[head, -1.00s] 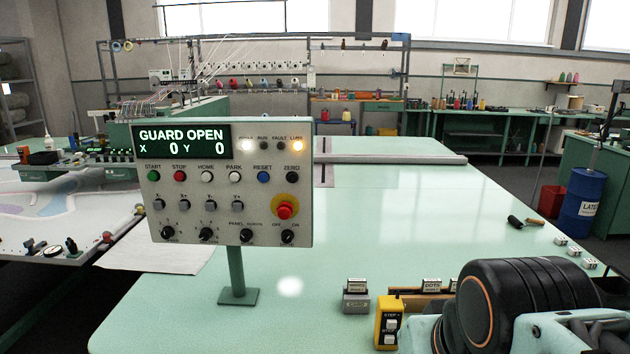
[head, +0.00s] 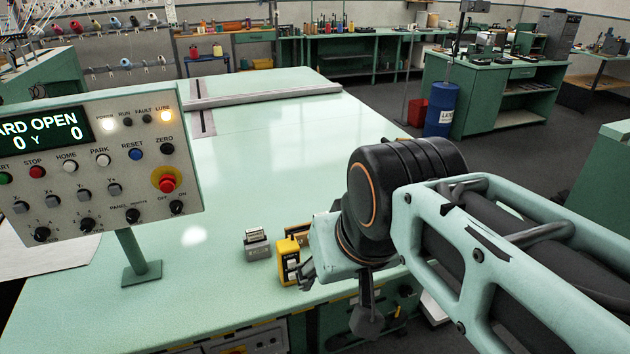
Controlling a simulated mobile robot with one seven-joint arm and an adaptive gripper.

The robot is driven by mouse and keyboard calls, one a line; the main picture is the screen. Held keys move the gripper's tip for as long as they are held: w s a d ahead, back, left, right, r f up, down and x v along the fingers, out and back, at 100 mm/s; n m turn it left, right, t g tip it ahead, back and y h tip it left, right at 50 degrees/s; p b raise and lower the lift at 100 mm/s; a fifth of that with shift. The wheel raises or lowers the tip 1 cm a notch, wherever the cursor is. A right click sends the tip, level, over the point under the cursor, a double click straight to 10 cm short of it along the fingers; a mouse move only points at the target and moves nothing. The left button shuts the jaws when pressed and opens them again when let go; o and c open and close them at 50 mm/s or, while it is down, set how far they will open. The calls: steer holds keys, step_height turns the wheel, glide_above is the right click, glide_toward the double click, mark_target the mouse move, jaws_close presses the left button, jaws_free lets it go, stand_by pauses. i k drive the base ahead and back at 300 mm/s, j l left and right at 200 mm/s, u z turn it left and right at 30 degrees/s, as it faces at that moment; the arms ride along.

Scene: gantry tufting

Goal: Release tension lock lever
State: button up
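I cannot make out a tension lock lever for certain in the head view. My gripper (head: 307,272) is at the end of my arm, over the table's front edge and close to the yellow pendant box. Only a small dark part of it shows beside my pale green wrist, so its opening and anything between its fingers are hidden. I cannot tell what either one is.
The control panel (head: 95,165) reads "ARD OPEN" and stands on a post at the left. The yellow pendant box (head: 288,262) and a small grey block (head: 257,244) are on the pale green tabletop (head: 270,150). The tabletop's middle is clear. A blue drum (head: 440,110) stands beyond.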

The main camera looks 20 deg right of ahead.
mark_target(398, 307)
steer(key=z, duration=1.15)
steer(key=u, duration=1.35)
steer(key=l+z, duration=0.45)
steer(key=z, duration=0.25)
steer(key=l+z, duration=0.35)
steer(key=k+j, duration=0.05)
